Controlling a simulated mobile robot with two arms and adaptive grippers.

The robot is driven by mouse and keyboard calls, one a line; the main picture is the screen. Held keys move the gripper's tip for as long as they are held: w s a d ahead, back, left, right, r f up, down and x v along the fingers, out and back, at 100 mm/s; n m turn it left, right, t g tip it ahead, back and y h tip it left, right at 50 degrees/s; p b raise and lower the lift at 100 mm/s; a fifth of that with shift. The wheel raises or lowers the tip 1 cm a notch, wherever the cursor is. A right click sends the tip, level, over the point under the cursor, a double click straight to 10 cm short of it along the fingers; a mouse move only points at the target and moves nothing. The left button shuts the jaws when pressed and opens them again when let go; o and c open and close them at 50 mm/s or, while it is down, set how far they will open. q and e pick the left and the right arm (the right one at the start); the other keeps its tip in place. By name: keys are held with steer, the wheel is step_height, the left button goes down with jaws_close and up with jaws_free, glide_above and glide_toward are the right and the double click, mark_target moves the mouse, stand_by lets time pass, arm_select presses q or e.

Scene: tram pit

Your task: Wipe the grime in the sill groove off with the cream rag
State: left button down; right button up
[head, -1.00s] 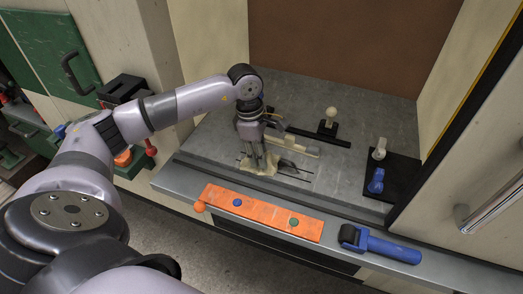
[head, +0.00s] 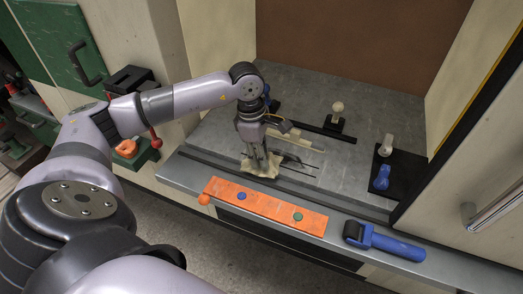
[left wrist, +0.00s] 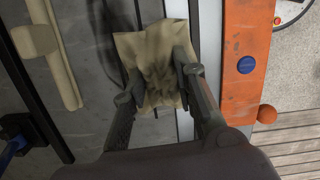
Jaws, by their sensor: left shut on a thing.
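The cream rag (head: 260,169) is bunched under my left gripper (head: 259,163), at the front of the grey floor plate by the long sill groove (head: 207,161). In the left wrist view the rag (left wrist: 157,40) is creased, with dark smudges in its middle. My left gripper (left wrist: 155,88) is shut on it, fingers pointing down. The rag covers the stretch of groove beneath it, so any grime there is hidden. Thin dark lines and a shadow show on the plate just right of the rag. My right gripper is out of view.
An orange strip (head: 265,209) with blue and green buttons lies along the front ledge, close to the rag. A blue-handled roller (head: 382,241) lies to its right. A cream bar, a black strip and knobbed mounts (head: 337,122) stand behind. Side walls bound the recess.

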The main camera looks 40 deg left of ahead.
arm_select(q)
steer(key=shift+w+d, duration=0.2)
steer(key=shift+d, duration=0.5)
steer(key=shift+w+d, duration=0.15)
steer(key=shift+d, duration=0.5)
steer(key=shift+w+a+b, duration=0.25)
steer(key=shift+w+b, duration=0.2)
steer(key=shift+w, duration=0.55)
steer(key=shift+w+a+b, duration=0.25)
steer(key=shift+w+b, duration=0.25)
steer(key=shift+w, duration=0.5)
steer(key=shift+w+a+b, duration=0.25)
steer(key=shift+w+b, duration=0.2)
steer(key=shift+w, duration=0.55)
steer(key=shift+d, duration=0.15)
steer(key=shift+w+d, duration=0.15)
steer(key=shift+d, duration=0.45)
steer(key=shift+w+d, duration=0.15)
steer(key=shift+d, duration=0.4)
steer(key=shift+s+d, duration=0.25)
steer(key=shift+s, duration=0.75)
steer(key=shift+s+d, duration=0.2)
steer(key=shift+s, duration=0.85)
steer(key=shift+s+d, duration=0.25)
steer(key=shift+s, duration=0.75)
